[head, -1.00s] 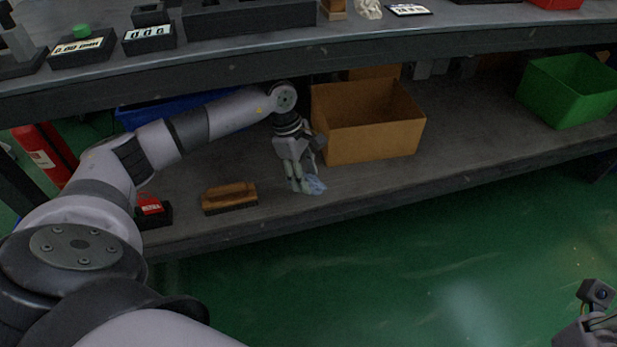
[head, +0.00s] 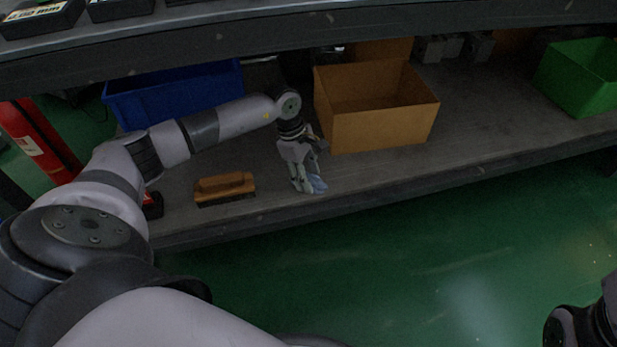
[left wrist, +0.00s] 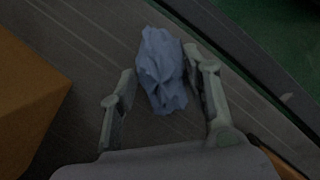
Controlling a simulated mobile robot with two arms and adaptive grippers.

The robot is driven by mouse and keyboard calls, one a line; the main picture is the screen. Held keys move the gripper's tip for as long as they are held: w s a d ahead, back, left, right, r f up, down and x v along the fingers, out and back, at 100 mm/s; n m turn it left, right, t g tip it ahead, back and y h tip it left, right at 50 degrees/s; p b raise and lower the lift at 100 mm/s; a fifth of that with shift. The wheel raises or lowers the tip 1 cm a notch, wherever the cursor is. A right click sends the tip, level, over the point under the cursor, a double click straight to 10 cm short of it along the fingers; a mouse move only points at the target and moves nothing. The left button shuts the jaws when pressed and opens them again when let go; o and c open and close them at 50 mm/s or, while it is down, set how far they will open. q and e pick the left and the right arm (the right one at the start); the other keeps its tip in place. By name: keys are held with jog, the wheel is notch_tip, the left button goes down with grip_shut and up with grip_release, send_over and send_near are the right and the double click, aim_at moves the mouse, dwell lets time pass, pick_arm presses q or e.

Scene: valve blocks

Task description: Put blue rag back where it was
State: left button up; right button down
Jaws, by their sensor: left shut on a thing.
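The blue rag (head: 319,184) is a small, crumpled, light-blue cloth at the lower shelf, near its front edge. It also shows in the left wrist view (left wrist: 162,70), between the two fingers. My left gripper (head: 307,188) points down over the shelf and is shut on the rag. In the left wrist view the left gripper (left wrist: 160,80) has a finger on each side of the cloth. Whether the rag touches the shelf is hard to tell. My right gripper is not in view; only part of my right arm shows at the bottom right.
An open brown box (head: 385,130) stands just right of my left gripper. A wooden-handled brush (head: 224,187) lies to its left. A blue bin (head: 150,100) and a green bin (head: 585,80) stand on the shelf (head: 450,145). The upper bench (head: 300,40) overhangs.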

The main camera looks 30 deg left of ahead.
pick_arm(q)
jog(key=o, duration=1.1)
